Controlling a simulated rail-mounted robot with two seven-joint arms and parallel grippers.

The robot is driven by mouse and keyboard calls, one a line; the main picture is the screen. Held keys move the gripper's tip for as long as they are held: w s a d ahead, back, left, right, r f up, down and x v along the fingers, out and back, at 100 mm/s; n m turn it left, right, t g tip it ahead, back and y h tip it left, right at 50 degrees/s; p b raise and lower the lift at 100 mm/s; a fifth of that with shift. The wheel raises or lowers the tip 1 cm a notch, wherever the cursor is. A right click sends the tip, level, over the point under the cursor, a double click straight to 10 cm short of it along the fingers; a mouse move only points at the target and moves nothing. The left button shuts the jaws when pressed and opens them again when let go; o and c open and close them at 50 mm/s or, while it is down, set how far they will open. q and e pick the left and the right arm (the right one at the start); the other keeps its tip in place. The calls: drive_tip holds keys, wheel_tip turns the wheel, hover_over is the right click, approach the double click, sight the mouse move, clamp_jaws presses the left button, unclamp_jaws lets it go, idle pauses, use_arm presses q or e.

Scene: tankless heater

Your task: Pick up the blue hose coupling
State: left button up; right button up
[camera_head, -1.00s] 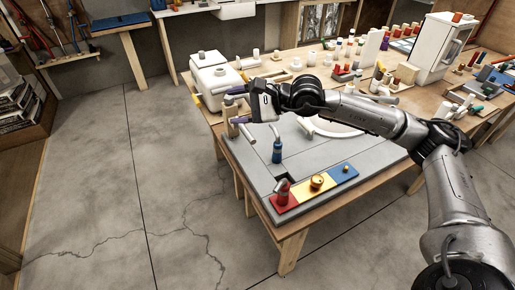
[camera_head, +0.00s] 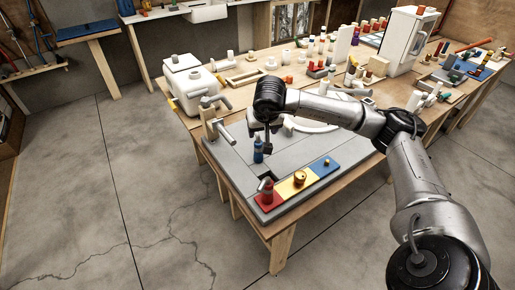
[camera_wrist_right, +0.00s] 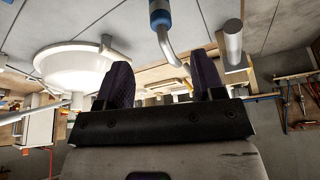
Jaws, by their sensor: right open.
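The blue hose coupling (camera_head: 258,153) stands upright on the grey board (camera_head: 225,160) on the bench in the head view. In the right wrist view the blue coupling (camera_wrist_right: 159,16) shows at the top edge, with a bent silver pipe on it. My right gripper (camera_head: 268,142) is beside the coupling, just to its right in the head view, largely hidden behind its own wrist. In the right wrist view my right gripper (camera_wrist_right: 163,78) has its two dark fingers apart with nothing between them; the coupling is beyond them. My left gripper is not in view.
A red, yellow and blue strip (camera_head: 285,195) with small fittings lies at the board's front edge. A tan post with a grey spout (camera_head: 208,118) stands at left. A white tank (camera_head: 190,82) and a round white basin (camera_wrist_right: 82,65) are nearby. The bench's back is crowded.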

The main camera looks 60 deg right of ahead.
sight(259, 141)
drive_tip(key=b+x, duration=0.1)
drive_tip(key=x, duration=0.5)
drive_tip(key=shift+f, duration=0.25)
drive_tip(key=b+x, duration=0.1)
drive_tip(key=x, duration=0.1)
drive_tip(key=b+x, duration=0.1)
drive_tip(key=x, duration=0.1)
drive_tip(key=shift+w+d+r, duration=0.1)
drive_tip(key=shift+w+d, duration=0.05)
drive_tip(key=shift+w, duration=0.1)
drive_tip(key=shift+d+f, duration=0.15)
drive_tip(key=shift+f, duration=0.2)
drive_tip(key=shift+w, duration=0.1)
drive_tip(key=shift+c, duration=0.2)
clamp_jaws()
drive_tip(key=shift+r, duration=0.1)
